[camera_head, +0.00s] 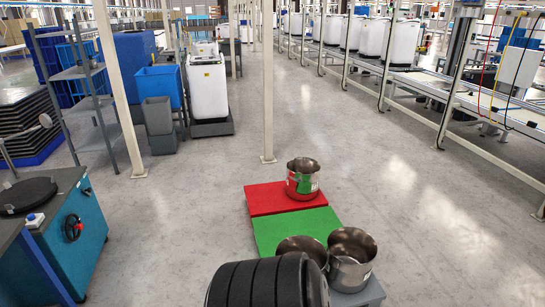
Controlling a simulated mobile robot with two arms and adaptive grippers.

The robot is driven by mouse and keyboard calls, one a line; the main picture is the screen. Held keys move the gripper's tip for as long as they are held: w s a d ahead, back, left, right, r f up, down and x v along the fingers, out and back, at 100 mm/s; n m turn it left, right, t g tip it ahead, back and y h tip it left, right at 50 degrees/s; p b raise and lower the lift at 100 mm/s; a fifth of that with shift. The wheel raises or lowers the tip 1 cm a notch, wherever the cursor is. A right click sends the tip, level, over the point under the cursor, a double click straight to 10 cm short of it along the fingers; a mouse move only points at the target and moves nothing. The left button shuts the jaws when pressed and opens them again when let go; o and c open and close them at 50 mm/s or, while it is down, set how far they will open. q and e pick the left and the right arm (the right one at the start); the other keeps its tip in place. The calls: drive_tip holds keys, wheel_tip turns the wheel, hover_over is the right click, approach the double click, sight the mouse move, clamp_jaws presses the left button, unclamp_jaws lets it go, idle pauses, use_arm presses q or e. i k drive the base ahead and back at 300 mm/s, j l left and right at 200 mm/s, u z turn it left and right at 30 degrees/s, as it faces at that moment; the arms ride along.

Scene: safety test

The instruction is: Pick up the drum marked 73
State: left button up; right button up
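Three open-topped metal drums are in the head view. One drum (302,182) stands upright on the red panel (265,200), with red and green on its side and a small pale mark too small to read. A second drum (350,262) stands nearer, on a grey panel (368,292), with a small mark I cannot read. A third drum (302,246) is beside it on the left, its lower part hidden by a black ribbed shape in front. I cannot tell which drum is marked 73. Neither of my grippers is in view.
A green panel (285,227) lies between the red and grey ones. A pale post (268,90) rises behind the red panel. A teal machine (82,225) stands at left, a conveyor frame (470,105) at right. Open grey floor (420,210) lies between the drums and the conveyor.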

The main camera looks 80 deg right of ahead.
sight(352, 252)
drive_tip(key=k+z, duration=0.25)
drive_tip(key=z, duration=0.15)
drive_tip(key=k+z, duration=0.2)
drive_tip(key=z, duration=0.15)
drive_tip(key=k+l+z, duration=0.2)
drive_tip(key=z, duration=0.2)
drive_tip(key=k+l+z, duration=0.15)
drive_tip(key=z, duration=0.25)
drive_tip(key=k+l, duration=0.25)
drive_tip(key=k+l+z, duration=0.1)
drive_tip(key=l, duration=0.3)
drive_tip(key=k+l+z, duration=0.1)
drive_tip(key=k+l, duration=0.45)
drive_tip(key=l, duration=0.2)
drive_tip(key=k+l+z, duration=0.1)
drive_tip(key=l, duration=0.3)
drive_tip(key=k+l, duration=0.3)
drive_tip(key=i+l, duration=0.1)
drive_tip(key=i, duration=0.55)
drive_tip(key=z, duration=0.05)
